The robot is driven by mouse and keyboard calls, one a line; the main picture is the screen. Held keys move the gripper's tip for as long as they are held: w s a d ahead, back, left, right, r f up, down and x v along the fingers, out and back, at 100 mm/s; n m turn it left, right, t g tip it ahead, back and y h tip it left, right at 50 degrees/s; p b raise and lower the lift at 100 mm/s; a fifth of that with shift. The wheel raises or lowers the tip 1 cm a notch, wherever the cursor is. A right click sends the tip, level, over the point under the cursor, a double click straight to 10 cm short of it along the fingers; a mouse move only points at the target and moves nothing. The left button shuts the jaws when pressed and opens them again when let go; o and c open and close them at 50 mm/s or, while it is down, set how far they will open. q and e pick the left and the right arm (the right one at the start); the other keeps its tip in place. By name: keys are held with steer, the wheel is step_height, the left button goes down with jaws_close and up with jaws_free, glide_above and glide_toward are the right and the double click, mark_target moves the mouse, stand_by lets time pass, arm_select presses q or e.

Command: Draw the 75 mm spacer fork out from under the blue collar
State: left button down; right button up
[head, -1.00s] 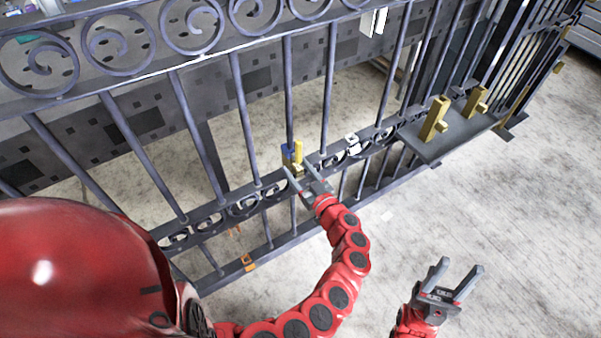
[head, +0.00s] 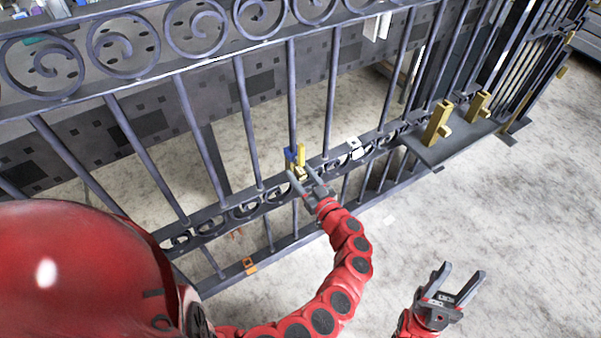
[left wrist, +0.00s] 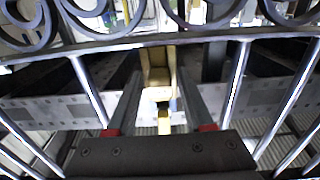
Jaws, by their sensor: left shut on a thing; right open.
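A yellow spacer fork (head: 301,153) stands at the gate's lower scroll rail, beside an upright bar. The small blue collar (head: 290,156) is on that bar, just left of the fork and partly hidden by it. My left gripper (head: 299,171) reaches in from the front and is shut on the fork's near part. In the left wrist view the yellow fork (left wrist: 158,62) sits between my left fingers (left wrist: 160,75). Whether the fork still touches the collar cannot be told. My right gripper (head: 456,283) is open and empty above the floor at the lower right.
The dark iron gate (head: 213,215) spans the view with bars and scrolls. A grey shelf (head: 450,147) at the right holds two more yellow pieces (head: 438,124). A white block (head: 355,149) is on the rail. An orange piece (head: 250,265) sits low.

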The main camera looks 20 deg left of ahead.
arm_select(q)
steer(key=shift+s+d, duration=0.15)
steer(key=shift+d, duration=0.1)
steer(key=shift+p+v, duration=0.45)
steer(key=shift+v, duration=0.6)
steer(key=shift+s+d, duration=0.2)
steer(key=shift+d, duration=0.05)
steer(key=shift+s+d, duration=0.2)
steer(key=shift+d, duration=0.05)
steer(key=shift+s+d+p, duration=0.3)
steer(key=shift+d, duration=0.05)
